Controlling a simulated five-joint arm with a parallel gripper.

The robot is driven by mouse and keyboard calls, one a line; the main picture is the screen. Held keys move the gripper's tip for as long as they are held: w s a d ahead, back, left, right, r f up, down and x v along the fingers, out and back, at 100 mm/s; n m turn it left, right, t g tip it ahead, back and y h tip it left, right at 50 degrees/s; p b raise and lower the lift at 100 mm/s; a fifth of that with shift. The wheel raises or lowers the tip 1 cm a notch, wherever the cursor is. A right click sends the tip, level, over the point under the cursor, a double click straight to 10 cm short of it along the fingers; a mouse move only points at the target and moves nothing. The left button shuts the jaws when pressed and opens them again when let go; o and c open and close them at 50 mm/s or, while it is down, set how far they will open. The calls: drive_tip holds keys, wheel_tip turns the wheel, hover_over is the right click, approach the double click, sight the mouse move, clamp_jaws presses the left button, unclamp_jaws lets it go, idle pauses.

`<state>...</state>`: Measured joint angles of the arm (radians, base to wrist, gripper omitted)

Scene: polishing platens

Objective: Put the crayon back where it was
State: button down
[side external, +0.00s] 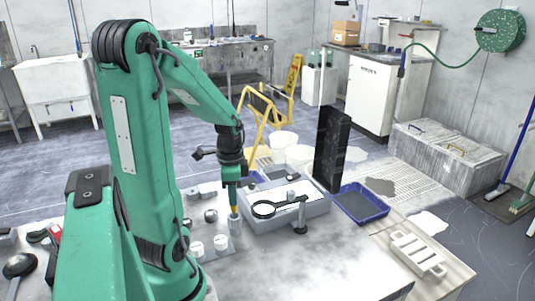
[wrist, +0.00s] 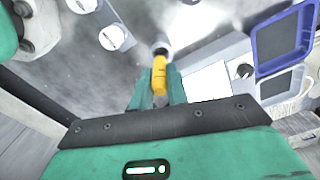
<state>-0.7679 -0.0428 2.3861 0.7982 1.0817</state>
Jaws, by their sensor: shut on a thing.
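A yellow crayon (side external: 233,211) points down from my gripper (side external: 232,202) in the side external view. My gripper is shut on its upper part. A small pale grey cylinder (side external: 235,226) stands on the bench right under the crayon's lower end. In the wrist view the crayon (wrist: 159,70) shows between the fingers of my gripper (wrist: 158,88), and its far end meets the rim of the cylinder (wrist: 161,46). I cannot tell whether the tip is inside the cylinder or just above it.
Beyond are a blue tray (side external: 362,204) and a tall dark slab (side external: 331,150).

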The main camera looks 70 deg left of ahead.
sight(234, 209)
drive_tip(key=shift+a+f, duration=0.1)
drive_tip(key=shift+f, duration=1.95)
drive_tip(key=shift+f, duration=0.1)
drive_tip(key=c, duration=1.4)
unclamp_jaws()
drive_tip(key=shift+o, duration=0.2)
wheel_tip(234, 209, up, 12)
drive_tip(key=shift+r, duration=0.15)
